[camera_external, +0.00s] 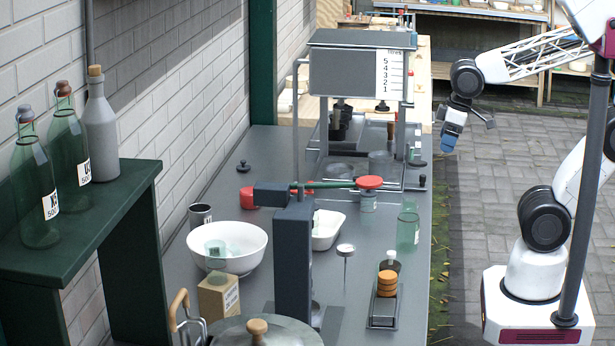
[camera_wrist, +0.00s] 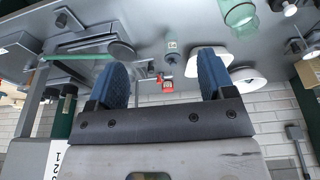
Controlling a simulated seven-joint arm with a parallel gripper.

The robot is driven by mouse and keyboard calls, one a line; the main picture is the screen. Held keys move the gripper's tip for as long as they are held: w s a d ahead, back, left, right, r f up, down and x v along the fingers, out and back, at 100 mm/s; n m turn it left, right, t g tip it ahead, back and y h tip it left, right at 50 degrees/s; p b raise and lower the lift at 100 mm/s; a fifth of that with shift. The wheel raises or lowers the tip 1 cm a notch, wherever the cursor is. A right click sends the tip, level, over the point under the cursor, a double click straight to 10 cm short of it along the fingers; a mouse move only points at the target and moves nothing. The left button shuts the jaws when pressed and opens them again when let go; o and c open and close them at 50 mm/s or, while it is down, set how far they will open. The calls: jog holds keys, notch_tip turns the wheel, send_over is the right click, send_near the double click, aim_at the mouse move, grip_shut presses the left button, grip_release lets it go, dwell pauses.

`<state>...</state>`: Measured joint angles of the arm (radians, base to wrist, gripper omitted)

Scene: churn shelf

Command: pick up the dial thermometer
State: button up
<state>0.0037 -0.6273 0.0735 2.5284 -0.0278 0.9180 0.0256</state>
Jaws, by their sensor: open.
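What looks like the dial thermometer (camera_external: 345,250), a small round pale head on a thin upright stem, stands on the grey counter in the external view, right of the dark grey post (camera_external: 293,255). My gripper (camera_external: 452,132) hangs in the air past the counter's right edge, well apart from the thermometer and farther back. In the wrist view its two blue fingers (camera_wrist: 165,75) are spread apart with nothing held between them.
Around the thermometer are a white tray (camera_external: 328,229), a white bowl (camera_external: 228,246), a rack with orange discs (camera_external: 386,285), a green glass (camera_external: 407,230) and a red-knobbed lever (camera_external: 369,183). A framed grey tank (camera_external: 345,75) stands at the back. Paving (camera_external: 490,200) lies right of the counter.

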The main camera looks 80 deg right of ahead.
jog(key=w+a+f+n+t+y, duration=0.1)
jog(key=w+a+f+n+t, duration=0.2)
jog(key=w, duration=0.8)
jog(key=w+a+n+t+y, duration=0.15)
jog(key=w+a+t, duration=0.3)
jog(key=w, duration=0.55)
jog(key=n+g+y, duration=0.5)
jog(key=n+y, duration=0.5)
send_near(346, 247)
jog(key=w+a+f, duration=0.1)
jog(key=w, duration=0.1)
jog(key=shift+s+a+f+g+y, duration=0.25)
jog(key=shift+s+a+f+g, duration=0.05)
jog(key=shift+s+a+g, duration=0.15)
jog(key=shift+x, duration=1.3)
jog(key=shift+w, duration=0.1)
jog(key=shift+x, duration=2.55)
